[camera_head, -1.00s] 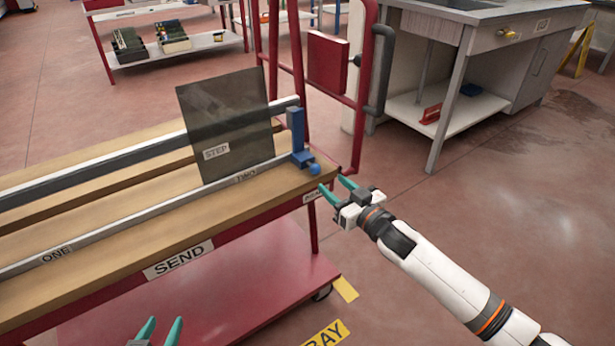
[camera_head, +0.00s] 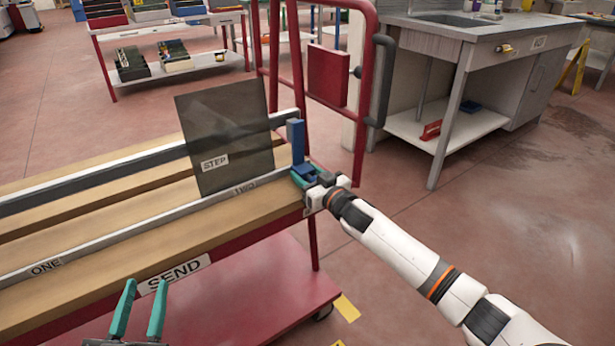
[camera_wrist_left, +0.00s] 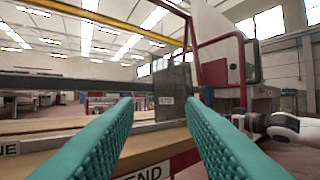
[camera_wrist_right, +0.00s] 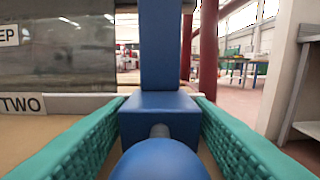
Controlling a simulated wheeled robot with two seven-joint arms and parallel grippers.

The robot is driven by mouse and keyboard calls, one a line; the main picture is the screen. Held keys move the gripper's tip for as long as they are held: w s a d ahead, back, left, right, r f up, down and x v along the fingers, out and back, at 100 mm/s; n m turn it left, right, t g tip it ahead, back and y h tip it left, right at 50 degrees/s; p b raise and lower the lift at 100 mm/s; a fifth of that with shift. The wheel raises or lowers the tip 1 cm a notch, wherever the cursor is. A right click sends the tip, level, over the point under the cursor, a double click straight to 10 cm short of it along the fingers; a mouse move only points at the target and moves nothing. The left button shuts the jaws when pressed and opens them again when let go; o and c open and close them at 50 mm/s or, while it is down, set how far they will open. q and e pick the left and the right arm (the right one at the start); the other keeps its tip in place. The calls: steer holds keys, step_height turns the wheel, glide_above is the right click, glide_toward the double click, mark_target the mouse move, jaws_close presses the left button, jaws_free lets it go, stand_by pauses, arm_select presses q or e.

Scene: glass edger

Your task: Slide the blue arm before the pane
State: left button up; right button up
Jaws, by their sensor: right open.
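The blue arm (camera_head: 296,148) stands upright at the right end of the front rail, just right of the pane. In the right wrist view its blue post (camera_wrist_right: 160,50), block and round knob (camera_wrist_right: 160,160) lie between my fingers. The dark see-through pane (camera_head: 228,135), labelled STEP, stands upright on the bench near the TWO label. My right gripper (camera_head: 306,178) is open, its fingers on either side of the blue arm's base and knob. My left gripper (camera_head: 138,310) is open and empty in front of the bench, near the SEND label; its fingers also show in the left wrist view (camera_wrist_left: 165,140).
The front rail (camera_head: 120,230) runs along the wooden bench top (camera_head: 150,240), with the ONE label at left. A red post frame (camera_head: 365,100) rises behind the bench's right end. A sink counter (camera_head: 480,30) stands at the back right. Open floor lies at right.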

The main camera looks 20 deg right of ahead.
steer(key=shift+c, duration=0.4)
